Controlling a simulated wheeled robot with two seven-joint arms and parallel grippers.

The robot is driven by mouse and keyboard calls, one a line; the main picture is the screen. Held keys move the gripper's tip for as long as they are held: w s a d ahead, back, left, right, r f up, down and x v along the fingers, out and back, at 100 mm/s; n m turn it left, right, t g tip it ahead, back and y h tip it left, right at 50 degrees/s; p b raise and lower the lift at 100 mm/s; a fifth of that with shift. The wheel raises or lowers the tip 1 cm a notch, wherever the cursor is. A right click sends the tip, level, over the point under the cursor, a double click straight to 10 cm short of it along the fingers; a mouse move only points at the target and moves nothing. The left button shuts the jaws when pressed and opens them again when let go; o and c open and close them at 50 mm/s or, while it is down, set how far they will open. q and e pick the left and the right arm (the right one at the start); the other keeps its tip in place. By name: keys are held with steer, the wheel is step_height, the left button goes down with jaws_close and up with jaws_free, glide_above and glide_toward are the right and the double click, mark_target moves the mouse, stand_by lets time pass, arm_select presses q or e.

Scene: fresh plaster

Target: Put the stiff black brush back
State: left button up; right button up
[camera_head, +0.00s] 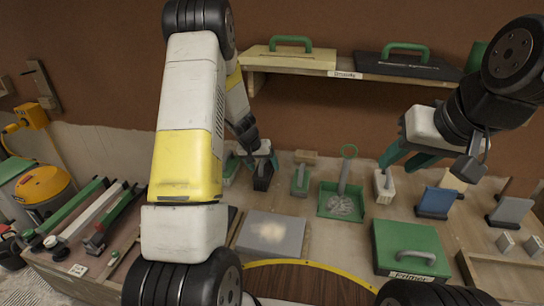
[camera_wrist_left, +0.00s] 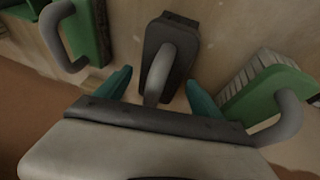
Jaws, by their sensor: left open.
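The stiff black brush (camera_head: 262,183) stands on the bench in the head view, below my left gripper (camera_head: 253,158). In the left wrist view the brush (camera_wrist_left: 178,36) has a dark block and a grey curved handle. My left gripper (camera_wrist_left: 160,84) is open there, with one teal finger on each side of the handle; I cannot tell whether they touch it. The gripper partly hides the brush in the head view. My right gripper (camera_head: 400,163) is open above the right part of the bench, its teal fingers apart and empty.
Green brushes stand on either side, one with pale bristles (camera_wrist_left: 250,82). A green dustpan (camera_head: 327,204) lies right of the black brush.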

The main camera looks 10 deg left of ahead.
arm_select(q)
steer(key=s+d+r, duration=0.1)
steer(key=s+r, duration=0.4)
steer(key=r, duration=0.3)
steer(key=s+d+r+h, duration=0.1)
steer(key=s+r, duration=0.4)
steer(key=r, duration=0.3)
steer(key=s+d+r, duration=0.1)
steer(key=s+r, duration=0.4)
steer(key=r, duration=0.4)
steer(key=s+d+r+t, duration=0.1)
steer(key=s+r, duration=0.1)
steer(key=s, duration=0.7)
steer(key=s+r+y, duration=0.1)
steer(key=s+r, duration=0.2)
steer(key=s, duration=0.7)
steer(key=shift+d+r+m+t, duration=0.15)
steer(key=shift+d+m+t, duration=0.15)
steer(key=shift+d+t, duration=0.1)
steer(key=shift+w, duration=0.1)
steer(key=shift+c, duration=0.5)
